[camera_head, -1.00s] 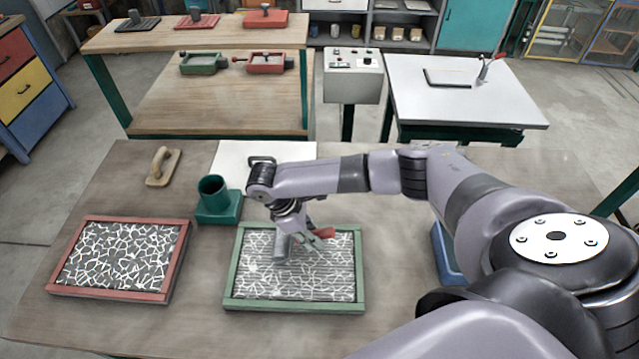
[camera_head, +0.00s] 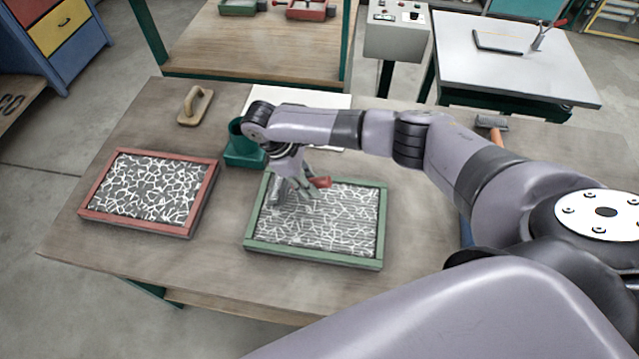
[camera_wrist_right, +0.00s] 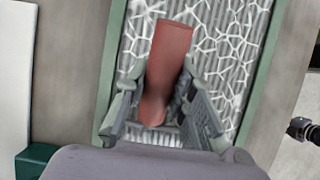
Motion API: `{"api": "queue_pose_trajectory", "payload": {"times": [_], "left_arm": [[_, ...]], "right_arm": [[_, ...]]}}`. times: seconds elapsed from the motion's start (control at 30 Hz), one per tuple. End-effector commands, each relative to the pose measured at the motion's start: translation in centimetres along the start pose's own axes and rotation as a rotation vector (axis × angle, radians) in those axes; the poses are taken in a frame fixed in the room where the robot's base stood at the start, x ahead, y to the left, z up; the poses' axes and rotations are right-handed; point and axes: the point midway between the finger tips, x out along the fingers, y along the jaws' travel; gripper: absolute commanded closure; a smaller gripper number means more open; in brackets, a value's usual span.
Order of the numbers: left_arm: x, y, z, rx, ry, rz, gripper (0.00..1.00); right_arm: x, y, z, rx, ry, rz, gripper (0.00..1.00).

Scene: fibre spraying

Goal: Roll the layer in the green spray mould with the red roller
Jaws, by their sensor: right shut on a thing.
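The green spray mould (camera_head: 312,253) lies on the workbench, with a layer of white fibres (camera_head: 345,215) on grey inside its frame. My right gripper (camera_head: 300,190) is over the upper left part of this mould. It is shut on the red roller, whose red handle (camera_head: 320,182) sticks out to the right of the fingers. In the right wrist view the red handle (camera_wrist_right: 168,65) lies between the fingers (camera_wrist_right: 165,110), above the fibres. The roller's head is mostly hidden, and I cannot tell whether it touches the layer. My left gripper is not in view.
A red-framed mould (camera_head: 137,226) with fibres lies to the left. A green holder (camera_head: 243,150) stands just behind the green mould, and a wooden float (camera_head: 194,106) lies at the back left. An orange-handled tool (camera_head: 491,123) lies at the back right. Bare bench separates the moulds.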

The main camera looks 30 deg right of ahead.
Motion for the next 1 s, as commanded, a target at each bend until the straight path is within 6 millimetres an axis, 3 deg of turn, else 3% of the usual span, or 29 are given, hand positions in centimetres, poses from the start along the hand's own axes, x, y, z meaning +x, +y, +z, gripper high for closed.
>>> {"api": "queue_pose_trajectory", "payload": {"times": [0.43,0.67,1.0], "left_arm": [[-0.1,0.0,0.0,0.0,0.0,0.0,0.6],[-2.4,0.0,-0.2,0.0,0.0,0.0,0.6],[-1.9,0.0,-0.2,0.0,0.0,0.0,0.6]], "right_arm": [[-0.4,0.0,-0.2,0.0,-0.003,-0.001,1.0],[-2.6,0.0,0.8,0.0,-0.002,0.0,1.0],[-5.3,0.0,2.0,0.0,0.0,0.0,1.0]]}}
